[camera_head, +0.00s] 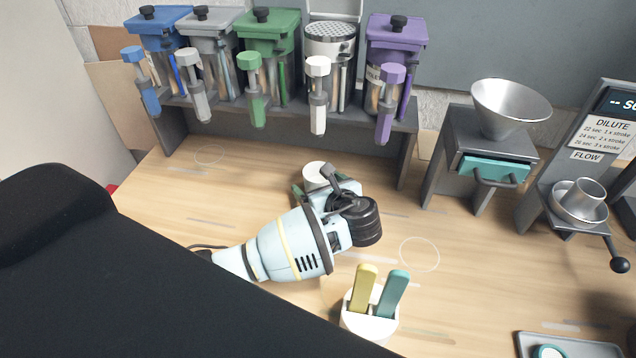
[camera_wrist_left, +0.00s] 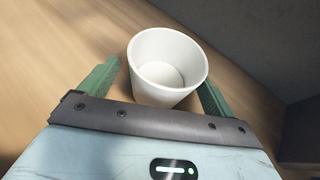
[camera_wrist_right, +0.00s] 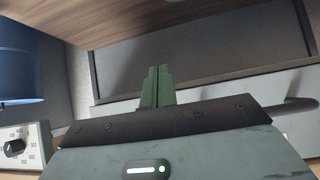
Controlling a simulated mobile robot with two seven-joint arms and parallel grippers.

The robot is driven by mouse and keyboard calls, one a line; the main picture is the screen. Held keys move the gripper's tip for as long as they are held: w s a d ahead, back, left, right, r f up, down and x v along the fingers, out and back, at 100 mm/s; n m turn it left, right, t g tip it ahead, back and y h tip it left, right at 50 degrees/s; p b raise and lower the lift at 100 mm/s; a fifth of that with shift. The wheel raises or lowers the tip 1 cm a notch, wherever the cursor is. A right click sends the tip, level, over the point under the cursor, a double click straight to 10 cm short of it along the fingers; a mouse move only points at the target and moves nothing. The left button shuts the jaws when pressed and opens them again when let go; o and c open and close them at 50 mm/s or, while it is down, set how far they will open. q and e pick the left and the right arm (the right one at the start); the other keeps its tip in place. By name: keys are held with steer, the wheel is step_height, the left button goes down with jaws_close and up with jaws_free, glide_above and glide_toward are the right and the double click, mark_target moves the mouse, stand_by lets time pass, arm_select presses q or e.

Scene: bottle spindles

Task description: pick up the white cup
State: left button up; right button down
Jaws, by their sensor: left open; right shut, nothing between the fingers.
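The white cup (camera_head: 316,175) stands on the wooden table below the dispenser rack, partly hidden by my left gripper (camera_head: 318,187). In the left wrist view the cup (camera_wrist_left: 168,66) is upright and empty, and its rim shows whole. It sits between the two green fingers of my left gripper (camera_wrist_left: 160,85), which are apart on either side of it. I cannot tell whether a finger touches it. My right gripper (camera_wrist_right: 158,88) shows only in the right wrist view, its fingers together with nothing between them, in front of a grey panel.
A dark rack (camera_head: 290,128) with several coloured dispensers stands behind the cup. A white holder (camera_head: 369,318) with a yellow and a teal handle stands at the front. A metal funnel (camera_head: 511,106) on a stand is at right, with a grey tray (camera_head: 570,340) at the lower right.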

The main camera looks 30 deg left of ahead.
mark_target(317, 162)
arm_select(q)
steer(key=shift+w+a+f, duration=0.15)
steer(key=shift+w+a, duration=0.2)
steer(key=shift+a, duration=0.05)
steer(key=c, duration=1.1)
steer(key=shift+s, duration=0.1)
steer(key=shift+r, duration=0.3)
step_height(317, 162, up, 6)
steer(key=shift+s+r, duration=0.1)
steer(key=shift+r, duration=0.1)
steer(key=s+a, duration=0.2)
steer(key=s, duration=1.7)
steer(key=shift+s+a, duration=0.25)
steer(key=shift+a, duration=0.1)
